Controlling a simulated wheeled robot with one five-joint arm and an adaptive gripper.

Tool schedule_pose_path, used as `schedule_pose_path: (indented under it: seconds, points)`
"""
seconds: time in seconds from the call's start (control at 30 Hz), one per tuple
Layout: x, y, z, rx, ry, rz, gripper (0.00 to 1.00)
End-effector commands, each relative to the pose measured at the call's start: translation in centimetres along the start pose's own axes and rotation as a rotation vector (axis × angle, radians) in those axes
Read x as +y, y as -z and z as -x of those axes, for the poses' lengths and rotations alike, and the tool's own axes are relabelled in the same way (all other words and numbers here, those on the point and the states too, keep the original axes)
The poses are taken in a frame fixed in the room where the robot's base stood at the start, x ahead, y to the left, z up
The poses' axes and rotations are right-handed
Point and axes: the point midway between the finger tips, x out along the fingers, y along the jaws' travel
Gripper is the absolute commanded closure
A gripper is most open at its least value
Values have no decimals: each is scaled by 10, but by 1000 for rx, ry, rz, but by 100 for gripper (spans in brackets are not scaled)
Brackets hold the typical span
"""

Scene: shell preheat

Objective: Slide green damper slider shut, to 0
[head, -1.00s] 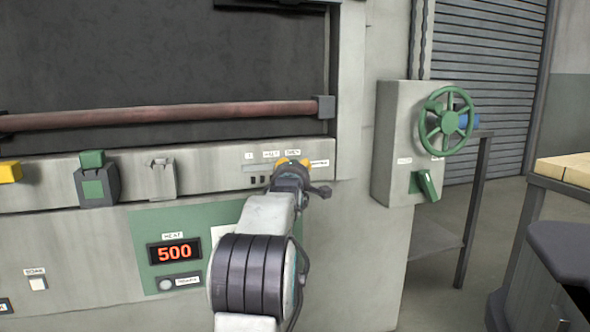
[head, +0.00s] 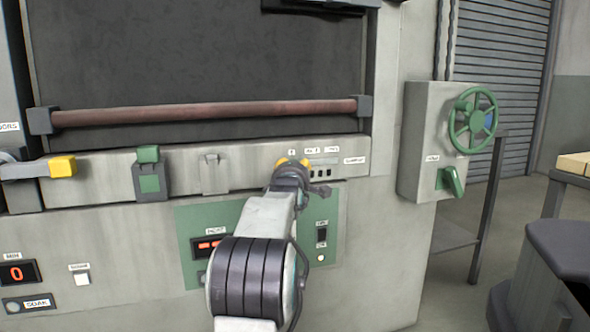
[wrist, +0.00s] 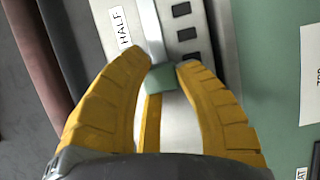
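The green damper slider knob (wrist: 160,80) shows in the wrist view, directly between my yellow fingertips. My gripper (wrist: 160,70) appears shut on it, with a fingertip against each side. A pale metal rail (wrist: 150,30) runs from the knob toward the top of the wrist view, beside the HALF label (wrist: 124,28). The knob sits short of that label. In the head view, my gripper (head: 291,165) is at the panel strip near the leftmost of the small scale labels (head: 292,152), and hides the knob. The damper label (head: 355,160) is to the right.
A reddish bar (head: 210,112) crosses the dark door above the strip. A green latch (head: 149,172) and a yellow-ended handle (head: 60,167) stand to the left. The green handwheel (head: 472,120) is on a box at the right.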

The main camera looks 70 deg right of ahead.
Motion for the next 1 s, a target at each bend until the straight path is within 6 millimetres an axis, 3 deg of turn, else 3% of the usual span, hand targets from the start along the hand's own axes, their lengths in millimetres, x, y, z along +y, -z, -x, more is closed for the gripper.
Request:
schedule_pose_path:
  seconds: [0.3, 0.67, 1.0]
  points:
    - [-1, 4, 0, 6, 3, 0, 44]
    - [0, 2, 4, 3, 2, 0, 44]
    - [0, 2, 42, 4, 2, 0, 44]
